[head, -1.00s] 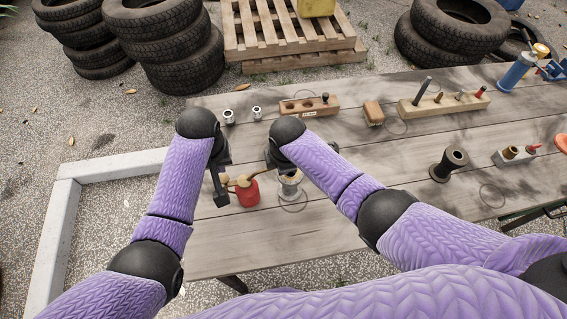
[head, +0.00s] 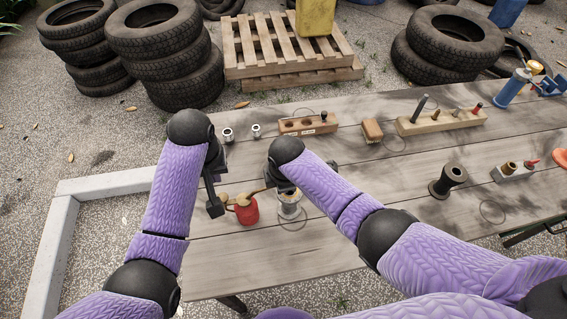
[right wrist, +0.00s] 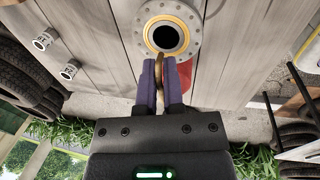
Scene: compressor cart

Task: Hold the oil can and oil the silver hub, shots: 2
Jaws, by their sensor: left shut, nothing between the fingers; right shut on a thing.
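The oil can (head: 247,214) is red with a brass-coloured top, just left of the silver hub (head: 289,207) in the head view. The hub shows in the right wrist view as a round flange (right wrist: 190,50) with a gold ring and dark bore. My right gripper (right wrist: 160,78) is shut on a thin brass-coloured part of the oil can (right wrist: 159,64), close by the hub's near rim. In the head view my own arm hides its fingers. My left gripper (head: 214,208) is shut and empty, left of the can. I cannot tell whether the can touches the table.
Two small silver sockets (head: 256,130), a wooden block with holes (head: 308,125) and a brush (head: 372,129) lie farther back on the wooden table (head: 330,235). A black flanged part (head: 448,181) stands to the right. The table's front middle is clear.

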